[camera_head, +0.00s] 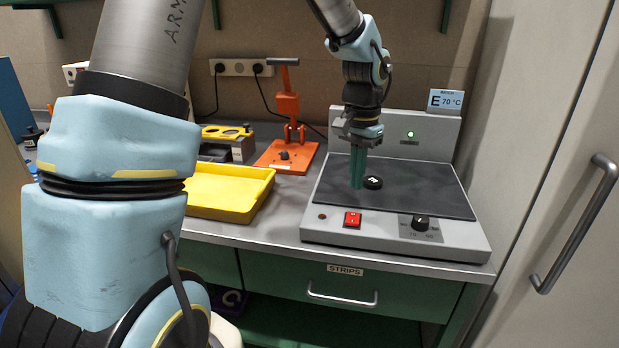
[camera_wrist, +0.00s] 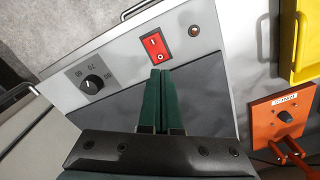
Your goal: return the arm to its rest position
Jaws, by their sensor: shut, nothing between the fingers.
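My gripper (camera_head: 358,168) hangs pointing down over the dark plate of the hot plate unit (camera_head: 315,222). Its green fingers are together, with nothing between them. In the wrist view the shut fingers (camera_wrist: 160,100) lie over the dark plate, just below the red switch (camera_wrist: 155,46). A small round black piece (camera_head: 373,183) with a light mark on top lies on the plate beside the fingertips, to their right. I cannot tell whether the fingertips touch the plate. In the wrist view the black piece is hidden.
A yellow tray (camera_head: 232,210) and an orange hand press (camera_head: 285,150) stand left of the unit. An E 70 °C sign (camera_head: 445,100) sits on the unit's back panel, where a green light glows. A tall cabinet (camera_head: 560,150) with a bar handle closes off the right.

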